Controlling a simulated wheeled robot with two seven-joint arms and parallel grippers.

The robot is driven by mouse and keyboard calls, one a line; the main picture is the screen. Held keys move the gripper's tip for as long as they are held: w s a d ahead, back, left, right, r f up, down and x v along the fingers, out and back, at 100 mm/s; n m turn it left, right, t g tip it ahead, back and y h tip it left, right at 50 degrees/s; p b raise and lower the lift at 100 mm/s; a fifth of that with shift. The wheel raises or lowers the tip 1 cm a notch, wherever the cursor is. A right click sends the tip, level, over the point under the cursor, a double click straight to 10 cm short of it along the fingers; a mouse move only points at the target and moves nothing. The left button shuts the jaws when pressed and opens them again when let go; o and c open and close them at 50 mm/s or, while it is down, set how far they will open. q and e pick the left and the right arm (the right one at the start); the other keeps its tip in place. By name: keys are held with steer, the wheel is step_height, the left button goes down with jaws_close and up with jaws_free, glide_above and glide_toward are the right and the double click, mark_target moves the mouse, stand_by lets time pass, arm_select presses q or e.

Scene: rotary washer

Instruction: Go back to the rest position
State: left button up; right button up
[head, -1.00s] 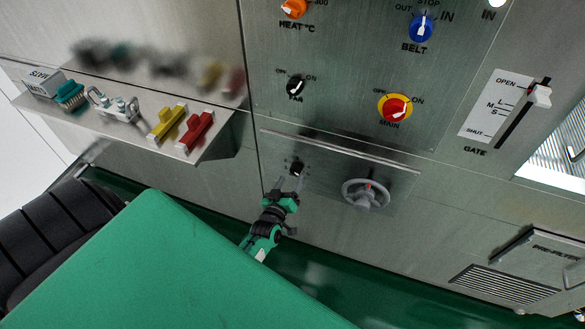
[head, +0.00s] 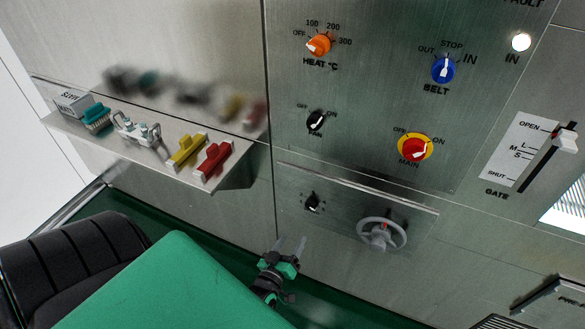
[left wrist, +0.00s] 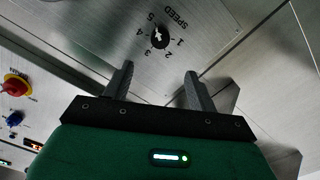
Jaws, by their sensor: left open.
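My left gripper (head: 290,246) is open and empty in the head view. It is below the small black speed knob (head: 312,202) and apart from it. In the left wrist view, the two dark fingers of the left gripper (left wrist: 160,85) are spread with nothing between them. The speed knob (left wrist: 160,36) shows beyond the fingertips, with its printed numbers and the word SPEED around it. My right gripper does not show in either view.
The steel panel carries an orange heat knob (head: 319,44), black fan knob (head: 316,119), blue belt knob (head: 443,69), red main switch (head: 413,148), gate lever (head: 565,139) and grey handwheel (head: 381,233). A shelf (head: 228,166) at left holds a brush and coloured handles.

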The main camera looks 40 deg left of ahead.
arm_select(q)
steer(key=s+d+f+m+g+h+p, duration=0.1)
steer(key=s+d+f+m+g, duration=0.2)
steer(key=f, duration=0.5)
steer(key=s+d+f+m+g+h, duration=0.1)
steer(key=s+d+f+g+h, duration=0.1)
steer(key=s+f, duration=0.35)
steer(key=s+d+f+m+g+h+p, duration=0.1)
steer(key=s+d+f+m+g, duration=0.15)
steer(key=f, duration=0.75)
steer(key=s+f+m+g, duration=0.2)
steer(key=s+f+g, duration=0.2)
steer(key=s, duration=0.9)
steer(key=s+f+m+g+p, duration=0.1)
steer(key=s+f+g, duration=0.4)
steer(key=s+f, duration=0.5)
steer(key=shift+s+a+m, duration=0.35)
steer(key=shift+s+m, duration=0.4)
steer(key=shift+s, duration=1.05)
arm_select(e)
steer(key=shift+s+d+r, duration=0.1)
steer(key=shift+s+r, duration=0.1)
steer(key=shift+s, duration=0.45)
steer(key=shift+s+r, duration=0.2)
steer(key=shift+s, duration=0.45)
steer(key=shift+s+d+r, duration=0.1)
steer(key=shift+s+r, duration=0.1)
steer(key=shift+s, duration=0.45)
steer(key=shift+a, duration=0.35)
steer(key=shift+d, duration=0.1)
